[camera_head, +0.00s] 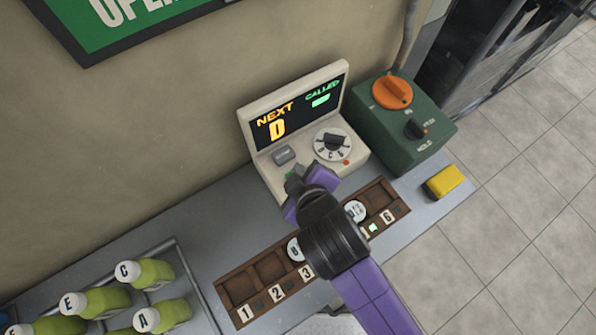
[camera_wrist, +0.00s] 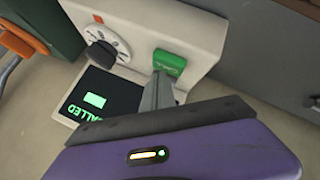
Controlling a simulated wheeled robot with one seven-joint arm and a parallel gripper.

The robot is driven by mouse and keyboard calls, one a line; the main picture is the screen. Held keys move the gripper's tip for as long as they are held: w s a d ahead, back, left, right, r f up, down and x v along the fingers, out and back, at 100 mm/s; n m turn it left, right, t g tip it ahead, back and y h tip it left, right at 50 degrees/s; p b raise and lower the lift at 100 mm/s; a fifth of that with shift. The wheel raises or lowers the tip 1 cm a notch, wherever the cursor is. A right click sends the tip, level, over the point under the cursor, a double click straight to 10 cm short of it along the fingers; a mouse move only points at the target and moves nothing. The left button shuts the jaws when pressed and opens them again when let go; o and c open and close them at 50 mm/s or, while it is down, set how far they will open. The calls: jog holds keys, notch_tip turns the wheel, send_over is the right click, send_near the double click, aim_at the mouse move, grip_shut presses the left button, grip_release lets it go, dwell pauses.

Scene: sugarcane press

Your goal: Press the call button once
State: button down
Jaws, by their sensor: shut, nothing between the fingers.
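The call console (camera_head: 274,180) is a cream box with a dark display (camera_head: 298,108) that reads NEXT D and CALLED with a green dash. Its green call button (camera_wrist: 170,61) shows in the wrist view, and a small green part of it (camera_head: 290,184) shows in the head view beside my fingers. My gripper (camera_head: 298,174) is shut and empty, with its fingertips right at the button. In the wrist view the closed grey fingers (camera_wrist: 158,90) overlap the button's near edge. I cannot tell whether they touch it.
A green box (camera_head: 405,150) with an orange knob stands to the right, near a yellow block (camera_head: 444,182). A numbered wooden rack (camera_head: 236,297) lies in front. Bottles (camera_head: 150,272) stand left.

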jog(key=shift+f, duration=0.55)
dwell(0.6)
jog(key=shift+r, duration=0.1)
jog(key=shift+r+p, duration=0.85)
jog(key=shift+p, duration=0.15)
notch_tip(320, 180, up, 5)
jog(key=p, duration=0.5)
jog(key=shift+r, duration=0.1)
dwell(0.6)
